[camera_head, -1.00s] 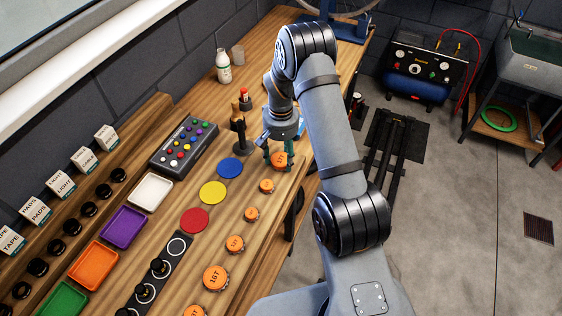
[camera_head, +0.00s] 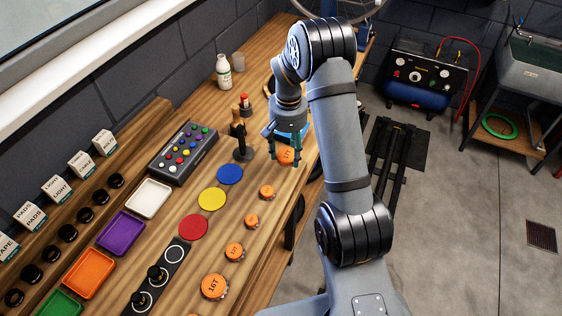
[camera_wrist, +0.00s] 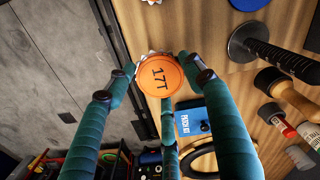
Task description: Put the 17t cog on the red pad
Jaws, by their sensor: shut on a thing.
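The 17t cog (camera_wrist: 160,76) is an orange-faced disc with a toothed edge, its "17T" label readable in the wrist view. My gripper (camera_head: 285,156) is shut on it; the green fingers sit around its edge in the wrist view. In the head view the held cog (camera_head: 286,156) is over the right edge of the bench, seemingly above the wood. The red pad (camera_head: 194,227) is a flat bare disc on the bench, lower left of my gripper, in line with the yellow pad (camera_head: 212,199) and blue pad (camera_head: 230,174).
Other orange cogs, including a 16T cog (camera_head: 214,286), lie in a row along the bench's right side. A wooden-handled tool (camera_head: 240,140) stands upright left of my gripper. A button box (camera_head: 184,152) and coloured trays (camera_head: 121,231) lie farther left. A blue box (camera_wrist: 190,123) lies beyond the cog.

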